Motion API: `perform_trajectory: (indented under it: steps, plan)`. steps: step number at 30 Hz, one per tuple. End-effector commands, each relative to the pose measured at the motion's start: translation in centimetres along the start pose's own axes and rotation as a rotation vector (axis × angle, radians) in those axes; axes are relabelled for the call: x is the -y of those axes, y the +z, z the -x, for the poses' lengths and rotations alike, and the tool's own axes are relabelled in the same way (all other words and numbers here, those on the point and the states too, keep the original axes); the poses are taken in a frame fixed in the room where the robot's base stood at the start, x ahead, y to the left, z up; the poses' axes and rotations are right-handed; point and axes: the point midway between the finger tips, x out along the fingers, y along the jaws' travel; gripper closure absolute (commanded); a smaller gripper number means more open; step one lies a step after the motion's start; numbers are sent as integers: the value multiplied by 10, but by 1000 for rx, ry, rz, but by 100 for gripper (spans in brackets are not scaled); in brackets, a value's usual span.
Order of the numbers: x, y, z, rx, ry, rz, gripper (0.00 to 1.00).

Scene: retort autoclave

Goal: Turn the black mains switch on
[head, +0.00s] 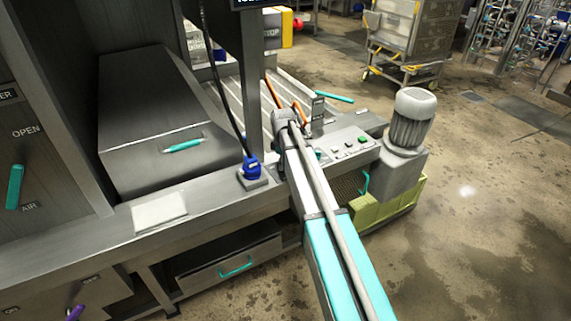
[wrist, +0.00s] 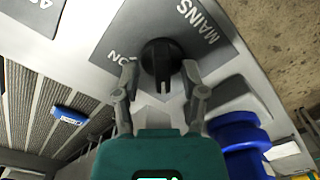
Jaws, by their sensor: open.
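The black mains switch (wrist: 162,60) is a round knob on a grey plate (wrist: 215,55) lettered MAINS, with ON printed at its lower left. A pale slot or mark shows on the knob's lower part. My gripper (wrist: 160,76) is open, with one finger on each side of the knob's lower edge. I cannot tell whether the fingers touch it. In the head view my arm covers the gripper and the switch.
A blue plug (head: 250,167) with a black cable stands on the bench by my arm; a blue connector (wrist: 238,140) shows close right of my gripper in the wrist view. A control panel with buttons (head: 348,148) and a grey motor (head: 411,120) lie to the right.

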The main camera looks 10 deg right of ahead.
Motion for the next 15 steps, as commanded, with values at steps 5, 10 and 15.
perform_trajectory:
  steps: [5,10,15]
  plan:
    - [0,0,0,0,0,0,49]
    - [0,0,0,0,0,0,81]
    - [0,0,0,0,1,0,100]
